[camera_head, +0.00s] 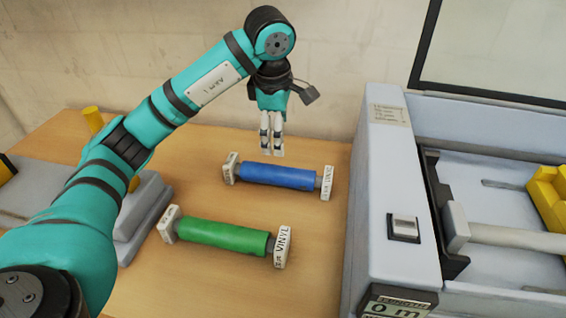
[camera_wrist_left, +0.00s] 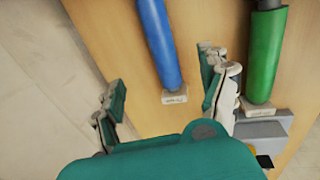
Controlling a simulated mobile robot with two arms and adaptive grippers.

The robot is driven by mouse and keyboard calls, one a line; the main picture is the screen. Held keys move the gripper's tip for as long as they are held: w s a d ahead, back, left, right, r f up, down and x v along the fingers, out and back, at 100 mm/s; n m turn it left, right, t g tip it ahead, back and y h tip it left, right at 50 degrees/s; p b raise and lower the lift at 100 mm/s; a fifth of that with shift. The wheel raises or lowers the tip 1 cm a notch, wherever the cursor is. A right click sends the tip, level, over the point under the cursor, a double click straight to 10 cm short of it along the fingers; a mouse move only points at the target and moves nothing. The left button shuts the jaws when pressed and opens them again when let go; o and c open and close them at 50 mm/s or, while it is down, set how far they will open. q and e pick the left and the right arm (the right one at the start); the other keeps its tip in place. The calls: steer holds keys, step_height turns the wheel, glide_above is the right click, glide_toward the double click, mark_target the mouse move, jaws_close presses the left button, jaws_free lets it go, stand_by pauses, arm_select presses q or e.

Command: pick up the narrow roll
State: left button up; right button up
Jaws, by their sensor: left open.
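Two rolls with white end blocks lie on the wooden table: a blue roll (camera_head: 277,176) at the back and a green roll (camera_head: 222,236) nearer the front. The blue roll looks slightly shorter, but it is farther away, so I cannot tell for sure which is narrow. My left gripper (camera_head: 271,152) points down above and just behind the blue roll, apart from it. In the left wrist view the gripper (camera_wrist_left: 160,68) is open and empty. The blue roll (camera_wrist_left: 158,38) shows beyond the fingers, and the green roll (camera_wrist_left: 264,55) is to the right. My right gripper is out of view.
The grey laminator (camera_head: 393,200) stands on the right, close to the blue roll's labelled end. A grey device (camera_head: 145,218) with yellow posts is at left, partly behind my left arm. A wall rises behind the table (camera_head: 200,285). Bare table lies between the rolls.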

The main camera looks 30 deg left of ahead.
arm_select(q)
steer(key=p, duration=0.2)
glide_toward(279, 170)
steer(key=f, duration=0.4)
steer(key=w+f, duration=0.1)
steer(key=f, duration=0.1)
steer(key=shift+w+d+f, duration=0.1)
steer(key=shift+w+f, duration=0.1)
steer(key=shift+f, duration=0.15)
steer(key=shift+f+p, duration=0.2)
steer(key=shift+p, duration=0.1)
steer(key=shift+f, duration=0.3)
steer(key=f, duration=0.1)
steer(key=f+p, duration=0.2)
steer(key=shift+w+a+f, duration=0.25)
steer(key=shift+w+a, duration=0.05)
steer(key=shift+w, duration=0.1)
steer(key=shift+w+f, duration=0.1)
steer(key=shift+f, duration=0.35)
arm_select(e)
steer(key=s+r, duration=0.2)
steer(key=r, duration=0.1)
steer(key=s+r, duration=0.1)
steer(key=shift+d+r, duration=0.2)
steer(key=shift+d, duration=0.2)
